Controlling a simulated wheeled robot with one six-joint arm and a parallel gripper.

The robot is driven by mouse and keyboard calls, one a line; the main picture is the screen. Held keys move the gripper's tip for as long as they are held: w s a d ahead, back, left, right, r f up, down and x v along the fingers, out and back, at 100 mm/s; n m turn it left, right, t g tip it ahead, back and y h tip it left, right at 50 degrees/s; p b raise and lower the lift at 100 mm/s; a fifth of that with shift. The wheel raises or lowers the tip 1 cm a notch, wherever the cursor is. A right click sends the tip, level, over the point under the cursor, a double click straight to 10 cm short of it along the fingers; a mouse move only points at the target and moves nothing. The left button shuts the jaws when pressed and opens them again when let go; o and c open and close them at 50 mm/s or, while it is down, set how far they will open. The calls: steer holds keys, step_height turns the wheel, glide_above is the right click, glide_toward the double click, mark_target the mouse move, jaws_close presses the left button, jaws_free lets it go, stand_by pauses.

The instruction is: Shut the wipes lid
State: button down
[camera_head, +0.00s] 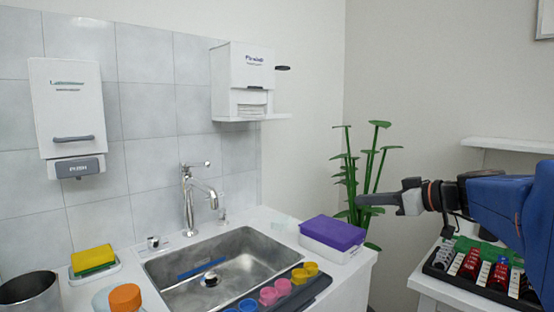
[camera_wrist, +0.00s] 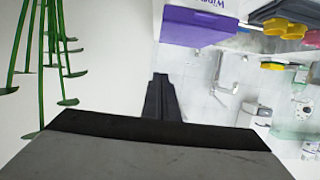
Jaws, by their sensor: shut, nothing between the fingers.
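The wipes box is white with a purple lid (camera_head: 333,232) and stands at the right end of the sink counter in the head view. The lid looks flat on top of the box, but I cannot tell whether it is fully shut. In the wrist view the purple part (camera_wrist: 190,27) shows at the top, beside a white face with partly cut-off lettering. My gripper (camera_head: 362,199) is shut and empty. It appears above and to the right of the box, apart from it. Its fingers (camera_wrist: 160,95) also show in the wrist view.
A green plant (camera_head: 372,170) stands behind my gripper. The sink (camera_head: 230,265) is left of the box, with pink, yellow and blue cups in front. A side table with a dark rack (camera_head: 480,275) is at the right. A dispenser (camera_head: 245,80) hangs above.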

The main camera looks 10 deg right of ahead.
mark_target(364, 235)
steer(key=f, duration=0.2)
steer(key=s+f, duration=0.1)
steer(key=f, duration=0.1)
steer(key=s+d+f, duration=0.1)
steer(key=f, duration=0.1)
steer(key=shift+d+f, duration=0.1)
steer(key=shift+f, duration=0.15)
steer(key=shift+s+f, duration=0.15)
steer(key=shift+f, duration=0.4)
steer(key=shift+s+f, duration=0.15)
steer(key=shift+f, duration=0.35)
steer(key=shift+d+f, duration=0.15)
steer(key=shift+f, duration=0.1)
